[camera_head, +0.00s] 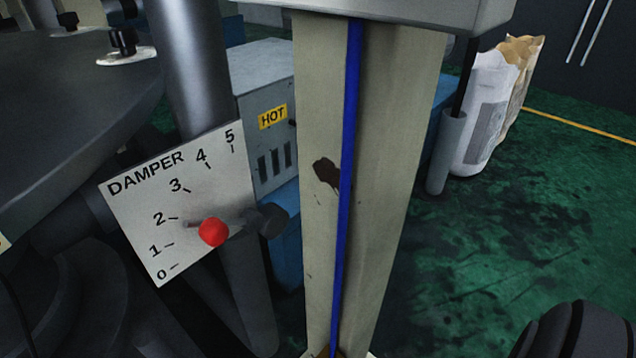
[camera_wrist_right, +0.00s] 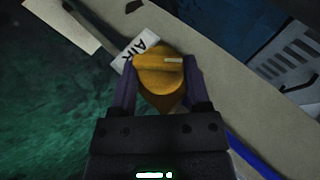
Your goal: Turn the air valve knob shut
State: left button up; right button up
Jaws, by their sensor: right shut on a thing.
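The air valve knob (camera_wrist_right: 160,72) is orange-yellow with a pale pointer line that lies to the right in the right wrist view. A white label reading AIR (camera_wrist_right: 133,50) sits beside it, partly covered by the knob. My right gripper (camera_wrist_right: 161,85) is shut on the knob, one finger on each side. The knob is mounted at a beige post (camera_wrist_right: 230,62), which also shows in the head view (camera_head: 390,150). The knob is not visible in the head view. My left gripper is not in view.
A DAMPER scale plate (camera_head: 130,215) with a red-tipped lever (camera_head: 212,232) stands left of the post. A grey box marked HOT (camera_head: 262,85) is behind. Bags (camera_head: 485,115) stand at the back right. Green floor (camera_head: 500,230) is open on the right. A blue line (camera_head: 347,150) runs down the post.

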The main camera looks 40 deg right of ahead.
jog(key=c, duration=0.4)
jog(key=shift+o, duration=0.2)
jog(key=shift+w+d+r+g+p, duration=0.1)
jog(key=shift+w+r+g+p, duration=0.25)
jog(key=shift+g+p, duration=0.6)
jog(key=shift+n+g+p, duration=0.3)
jog(key=shift+g+p, duration=0.25)
jog(key=shift+p, duration=0.15)
jog(key=shift+f+g, duration=0.1)
jog(key=shift+g, duration=0.3)
jog(key=g+b, duration=0.1)
jog(key=g, duration=0.2)
jog(key=shift+w+f+n, duration=0.15)
jog(key=shift+n, duration=0.25)
jog(key=shift+w+n+g+b, duration=0.15)
jog(key=shift+n+g+b, duration=0.25)
jog(key=shift+g+b, duration=0.95)
jog(key=shift+g, duration=0.35)
